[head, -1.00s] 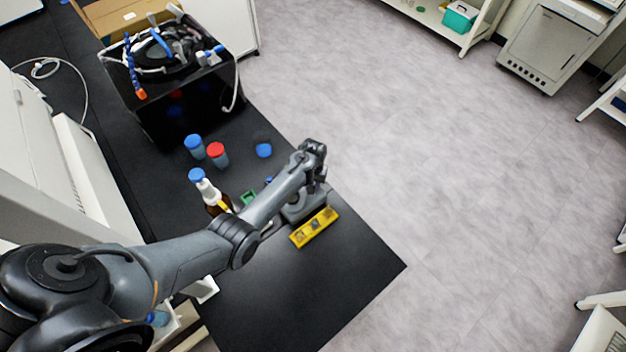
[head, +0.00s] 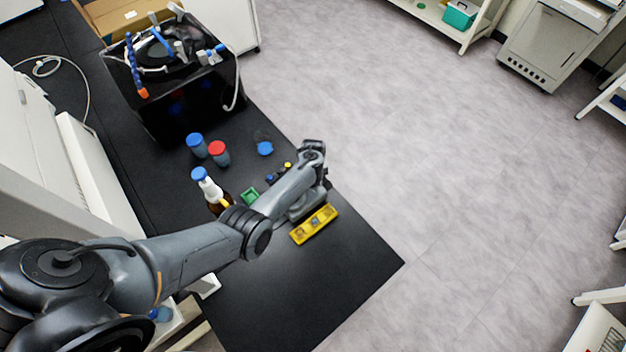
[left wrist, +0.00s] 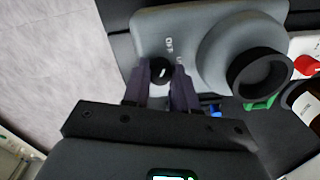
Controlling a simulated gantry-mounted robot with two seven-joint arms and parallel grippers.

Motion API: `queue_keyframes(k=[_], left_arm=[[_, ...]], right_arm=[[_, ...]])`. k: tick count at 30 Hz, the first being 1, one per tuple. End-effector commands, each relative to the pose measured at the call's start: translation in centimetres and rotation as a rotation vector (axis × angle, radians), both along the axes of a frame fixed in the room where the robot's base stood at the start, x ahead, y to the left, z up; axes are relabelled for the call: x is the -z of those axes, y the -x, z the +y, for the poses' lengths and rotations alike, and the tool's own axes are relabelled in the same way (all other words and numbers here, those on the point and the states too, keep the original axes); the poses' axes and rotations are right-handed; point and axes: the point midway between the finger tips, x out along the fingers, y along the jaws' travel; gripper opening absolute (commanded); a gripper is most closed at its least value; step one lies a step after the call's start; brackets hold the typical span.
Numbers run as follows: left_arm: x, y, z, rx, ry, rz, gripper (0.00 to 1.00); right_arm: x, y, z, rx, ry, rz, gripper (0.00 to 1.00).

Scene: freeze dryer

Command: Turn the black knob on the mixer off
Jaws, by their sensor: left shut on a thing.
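The mixer is a grey vortex-type unit (left wrist: 205,45) with a black cup top (left wrist: 258,72); it fills the upper part of the left wrist view. Its small black knob (left wrist: 160,70) sits on the panel beside printed "OFF" lettering. My left gripper (left wrist: 160,88) is shut on the knob, with one dark finger on each side of it. In the head view my left arm reaches over the bench and its wrist hides most of the mixer (head: 297,212); the fingertips are hard to make out there. My right gripper is in neither view.
A yellow box-like item (head: 314,225) lies just in front of the mixer. A brown bottle with a blue cap (head: 199,175), a blue-capped jar (head: 196,145) and a red-capped jar (head: 219,153) stand to the left. The front bench corner is clear.

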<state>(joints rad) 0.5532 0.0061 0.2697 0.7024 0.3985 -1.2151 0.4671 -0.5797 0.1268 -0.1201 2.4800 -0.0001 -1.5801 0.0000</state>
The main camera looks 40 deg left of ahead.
Motion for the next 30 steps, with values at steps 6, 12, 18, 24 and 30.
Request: queue_keyframes(k=[6, 12, 18, 24, 30], left_arm=[[0.04, 0.01, 0.04, -0.013, -0.001, 0.000, 0.00], [0.04, 0.01, 0.04, -0.012, -0.001, 0.000, 0.00], [0.04, 0.01, 0.04, -0.011, -0.001, 0.000, 0.53], [0.02, 0.01, 0.03, -0.010, 0.000, 0.000, 0.53], [-0.68, -0.05, 0.03, -0.009, 0.000, -0.001, 0.53]], right_arm=[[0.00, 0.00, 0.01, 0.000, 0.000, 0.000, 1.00], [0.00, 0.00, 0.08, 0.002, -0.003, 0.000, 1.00], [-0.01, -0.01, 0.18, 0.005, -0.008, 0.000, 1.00], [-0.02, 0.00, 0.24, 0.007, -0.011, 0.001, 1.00], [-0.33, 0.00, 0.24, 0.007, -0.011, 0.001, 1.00]])
